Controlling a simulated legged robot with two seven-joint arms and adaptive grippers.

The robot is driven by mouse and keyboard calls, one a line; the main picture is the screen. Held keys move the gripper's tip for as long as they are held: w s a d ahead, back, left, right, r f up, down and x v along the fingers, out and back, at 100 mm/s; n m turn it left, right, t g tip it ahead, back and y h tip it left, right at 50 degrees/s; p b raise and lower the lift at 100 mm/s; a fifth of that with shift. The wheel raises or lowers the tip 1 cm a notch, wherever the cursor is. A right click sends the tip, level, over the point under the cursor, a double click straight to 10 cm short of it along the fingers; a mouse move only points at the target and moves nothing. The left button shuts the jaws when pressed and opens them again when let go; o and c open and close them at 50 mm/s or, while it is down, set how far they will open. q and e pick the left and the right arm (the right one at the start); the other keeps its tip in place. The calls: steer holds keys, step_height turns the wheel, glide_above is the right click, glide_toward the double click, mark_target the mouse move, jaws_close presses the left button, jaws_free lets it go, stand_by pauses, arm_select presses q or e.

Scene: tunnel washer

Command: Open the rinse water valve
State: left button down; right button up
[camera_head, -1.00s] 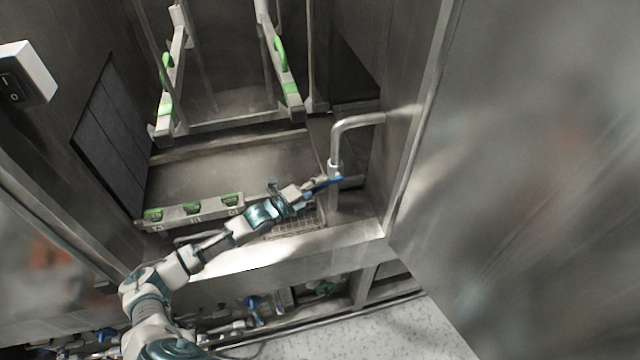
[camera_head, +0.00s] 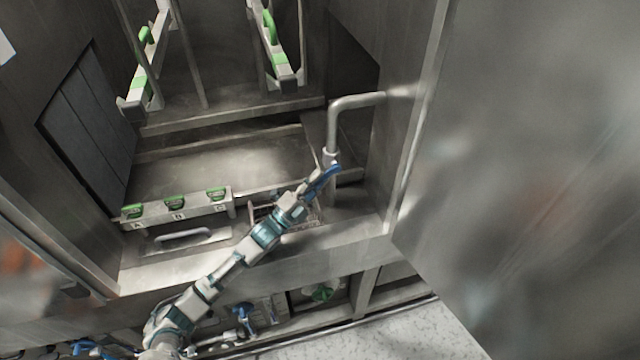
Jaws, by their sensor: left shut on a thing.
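The rinse water valve has a blue lever handle (camera_head: 328,171) on a grey bent pipe (camera_head: 334,124) at the right side of the washer bay. The pipe comes out of the right wall and bends down to the valve. My left gripper (camera_head: 314,183) is shut on the blue handle, at its left end. The handle slants up to the right, towards the pipe. The gripper hides part of the handle. My right gripper is not in view.
A panel with green handles marked A, B, C (camera_head: 177,208) lies left of my arm. Green-marked rails (camera_head: 277,50) stand at the back. A large metal panel (camera_head: 520,170) closes off the right. Blue and green valves (camera_head: 322,293) sit below the front ledge.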

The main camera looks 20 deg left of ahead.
arm_select(q)
steer(key=shift+a+f+y, duration=0.15)
steer(key=shift+f+y, duration=0.15)
steer(key=shift+f, duration=0.1)
steer(key=c, duration=1.2)
jaws_free()
steer(key=shift+c, duration=0.2)
steer(key=shift+o, duration=1.2)
steer(key=shift+a, duration=0.2)
steer(key=shift+a+r, duration=0.1)
steer(key=shift+a, duration=0.25)
steer(key=shift+s, duration=0.1)
steer(key=shift+s+a+f, duration=0.1)
steer(key=shift+s+f, duration=0.15)
steer(key=shift+f, duration=0.05)
steer(key=s+a+f, duration=0.1)
steer(key=s+a, duration=0.3)
steer(key=s, duration=0.2)
steer(key=s+a, duration=0.3)
steer(key=s, duration=0.4)
steer(key=shift+s+a+f, duration=0.25)
steer(key=shift+a+f, duration=0.1)
steer(key=shift+a, duration=0.05)
